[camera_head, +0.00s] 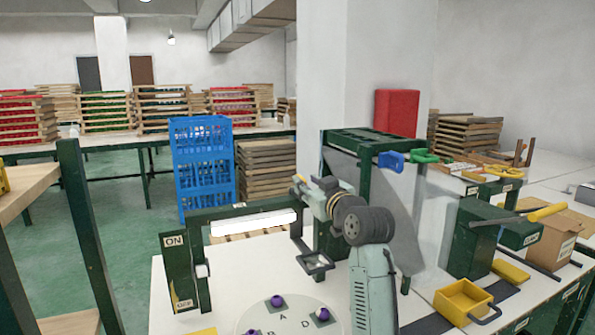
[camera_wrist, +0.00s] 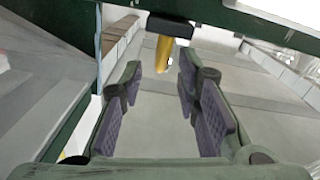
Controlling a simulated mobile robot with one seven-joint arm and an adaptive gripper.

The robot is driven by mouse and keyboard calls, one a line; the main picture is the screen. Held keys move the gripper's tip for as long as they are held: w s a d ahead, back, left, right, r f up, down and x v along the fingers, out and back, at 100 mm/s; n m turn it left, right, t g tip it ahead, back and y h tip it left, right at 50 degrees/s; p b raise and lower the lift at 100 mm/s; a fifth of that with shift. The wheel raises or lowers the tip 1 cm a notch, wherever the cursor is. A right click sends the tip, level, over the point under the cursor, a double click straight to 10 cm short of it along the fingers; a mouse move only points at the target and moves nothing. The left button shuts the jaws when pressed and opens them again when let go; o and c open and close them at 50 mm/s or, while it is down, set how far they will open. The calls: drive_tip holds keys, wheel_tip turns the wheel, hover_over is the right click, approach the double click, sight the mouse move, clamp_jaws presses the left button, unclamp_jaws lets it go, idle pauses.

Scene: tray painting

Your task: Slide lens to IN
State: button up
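My gripper (camera_head: 303,188) is raised at the green frame in the middle of the head view. In the wrist view my gripper (camera_wrist: 162,100) is open, with its two purple pads apart and nothing between them. A yellow rod (camera_wrist: 164,54) below a black block (camera_wrist: 171,25) shows beyond the fingertips, apart from them. A dark square frame (camera_head: 315,263) stands out over the white table below my gripper; it may be the lens, but I cannot tell. No IN mark is legible.
A green post with ON and OFF labels (camera_head: 180,272) and a white lamp bar (camera_head: 253,223) stand left of my arm. A round plate (camera_head: 296,320) with purple pieces lies in front. Blue (camera_head: 390,160) and green (camera_head: 422,157) handles and a yellow bin (camera_head: 465,300) are at right.

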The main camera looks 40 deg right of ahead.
drive_tip(key=p+x, duration=0.2)
drive_tip(key=x, duration=0.5)
drive_tip(key=shift+w+d, duration=0.1)
drive_tip(key=shift+w, duration=0.25)
drive_tip(key=shift+c, duration=0.2)
clamp_jaws()
